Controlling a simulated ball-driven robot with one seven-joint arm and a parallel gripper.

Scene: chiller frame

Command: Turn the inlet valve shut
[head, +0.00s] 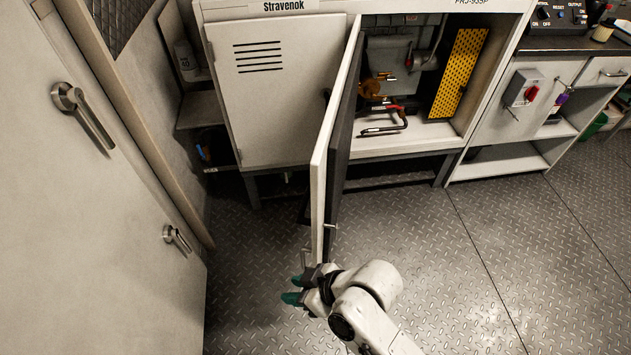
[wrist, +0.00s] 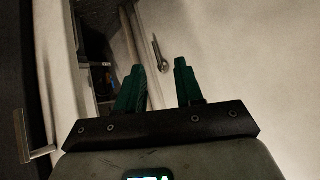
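The cabinet door (head: 334,150) stands swung out toward me. My gripper (head: 293,290) is low, beside the door's near end and far from the fittings. In the wrist view, the green fingertips of my gripper (wrist: 160,80) are apart with nothing between them. The fittings do not show there.
A yellow perforated panel (head: 459,72) lines the bay's right side. A bench unit with a red rotary switch (head: 530,93) stands to the right. A pale door with a lever handle (head: 82,115) is at the left. The metal floor (head: 430,250) right of the cabinet door is clear.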

